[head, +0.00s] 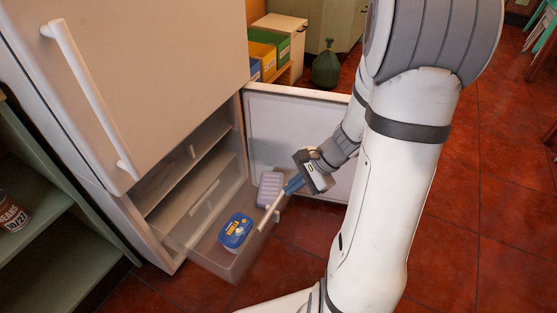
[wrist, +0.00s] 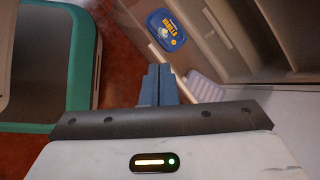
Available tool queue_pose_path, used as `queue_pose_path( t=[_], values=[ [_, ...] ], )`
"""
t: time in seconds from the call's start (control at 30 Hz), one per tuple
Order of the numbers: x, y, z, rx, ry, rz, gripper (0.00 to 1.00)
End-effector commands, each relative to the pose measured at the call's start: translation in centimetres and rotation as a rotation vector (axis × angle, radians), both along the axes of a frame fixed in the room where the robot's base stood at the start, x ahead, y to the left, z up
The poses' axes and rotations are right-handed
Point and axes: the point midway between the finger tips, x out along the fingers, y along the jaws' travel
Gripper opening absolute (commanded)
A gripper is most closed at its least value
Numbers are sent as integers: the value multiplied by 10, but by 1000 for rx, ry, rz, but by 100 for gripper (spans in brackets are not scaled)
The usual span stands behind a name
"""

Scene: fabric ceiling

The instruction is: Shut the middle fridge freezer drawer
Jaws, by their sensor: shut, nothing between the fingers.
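The lower freezer compartment of the white fridge is open. A translucent drawer (head: 218,262) is pulled out of it, holding a blue tub (head: 235,231) and a pale ridged container (head: 269,188). A pale handle (head: 272,207) shows on the drawer's front. My gripper (head: 293,186) is shut and empty, with its blue fingertips close to the handle's far end; I cannot tell if they touch. In the wrist view the shut fingers (wrist: 158,86) point toward the drawer front, with the tub (wrist: 167,30) beyond and the ridged container (wrist: 207,88) to the right.
The lower fridge door (head: 300,130) stands open behind my gripper. The upper door (head: 150,80) is shut. Green shelves with a can (head: 12,212) stand at left. The red tiled floor in front is clear.

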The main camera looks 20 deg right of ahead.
Motion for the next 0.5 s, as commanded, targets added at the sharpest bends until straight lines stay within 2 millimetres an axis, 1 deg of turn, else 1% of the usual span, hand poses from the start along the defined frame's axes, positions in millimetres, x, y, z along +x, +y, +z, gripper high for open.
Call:
queue_pose_path(
  t=[0.03, 0.1, 0.2, 0.3, 0.4, 0.5],
  values=[
    [7, -17, -17, 59, 41, -139, 0],
    [17, -37, -37, 134, 85, -325, 0],
    [26, -67, -64, 221, 136, -554, 0],
    [29, -90, -85, 283, 174, -725, 0],
    [29, -105, -99, 322, 197, -837, 0],
    [30, -112, -108, 339, 207, -886, 0]
  ],
)
